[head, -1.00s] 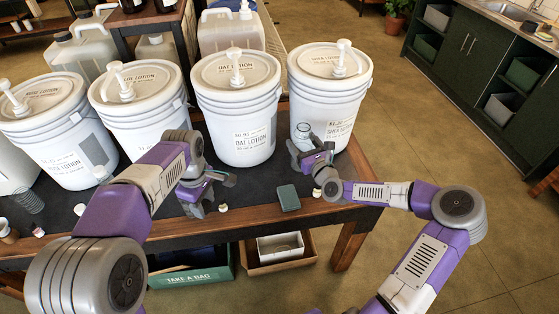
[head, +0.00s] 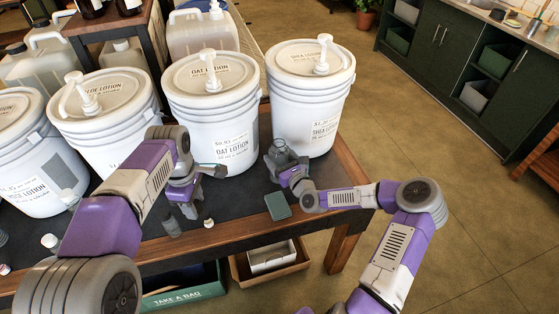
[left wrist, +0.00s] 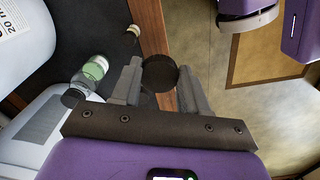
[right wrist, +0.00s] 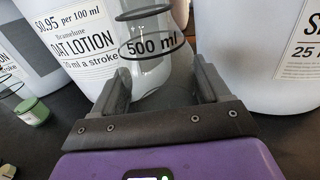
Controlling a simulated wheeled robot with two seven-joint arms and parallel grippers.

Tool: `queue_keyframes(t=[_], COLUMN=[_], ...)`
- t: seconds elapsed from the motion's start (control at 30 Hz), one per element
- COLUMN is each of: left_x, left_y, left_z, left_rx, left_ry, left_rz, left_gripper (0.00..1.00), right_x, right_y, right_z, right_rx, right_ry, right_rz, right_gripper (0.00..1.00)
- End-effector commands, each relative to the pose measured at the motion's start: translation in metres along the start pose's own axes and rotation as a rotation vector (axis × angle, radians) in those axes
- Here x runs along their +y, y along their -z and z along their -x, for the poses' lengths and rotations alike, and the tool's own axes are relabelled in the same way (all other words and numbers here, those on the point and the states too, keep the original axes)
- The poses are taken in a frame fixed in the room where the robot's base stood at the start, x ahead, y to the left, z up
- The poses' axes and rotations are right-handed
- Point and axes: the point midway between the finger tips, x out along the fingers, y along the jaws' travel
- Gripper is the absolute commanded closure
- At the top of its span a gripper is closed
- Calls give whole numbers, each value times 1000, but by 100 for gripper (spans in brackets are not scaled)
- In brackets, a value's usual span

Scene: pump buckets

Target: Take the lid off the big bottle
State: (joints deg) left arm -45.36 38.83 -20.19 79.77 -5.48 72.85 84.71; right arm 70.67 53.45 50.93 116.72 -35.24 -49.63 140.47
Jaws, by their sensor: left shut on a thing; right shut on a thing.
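My left gripper (left wrist: 160,82) is shut on a dark round lid (left wrist: 160,73), seen between its fingers in the left wrist view. In the head view my left gripper (head: 208,172) is left of the bottle, and the lid is apart from the bottle. My right gripper (right wrist: 168,85) is shut on the big clear bottle (right wrist: 150,62), marked "500 ml". In the head view the bottle (head: 284,154) looks upright, with an uncovered mouth, in front of the Shea Lotion bucket. My right gripper (head: 288,172) is on its near side. The bottle's top is cut off in the right wrist view.
White lotion buckets with pumps, including Oat (head: 210,110) and Shea (head: 311,95), stand along the back of the dark table. A grey-green box (head: 278,206) lies near the front edge.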

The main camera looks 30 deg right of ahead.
Motion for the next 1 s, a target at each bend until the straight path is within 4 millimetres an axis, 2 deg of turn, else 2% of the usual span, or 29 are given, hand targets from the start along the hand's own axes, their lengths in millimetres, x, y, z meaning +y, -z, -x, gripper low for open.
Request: queue_keyframes(t=[0.37,0.4,0.53,0.87,1.0], left_x=[0,0,0,0,0], left_y=[0,0,0,0,0], left_z=[-4,-4,-3,0,5], left_rx=[0,0,0,0,0], left_ry=[0,0,0,0,0], left_rz=[0,0,0,0,0], left_gripper=[93,93,93,93,93], right_x=[0,0,0,0,-1], right_y=[7,7,6,1,2], right_z=[0,0,0,0,20], right_rx=[-2,-1,-2,-2,1], right_ry=[0,-1,-1,-1,2], right_rz=[1,1,1,2,0], right_gripper=[100,21,2,0,0])
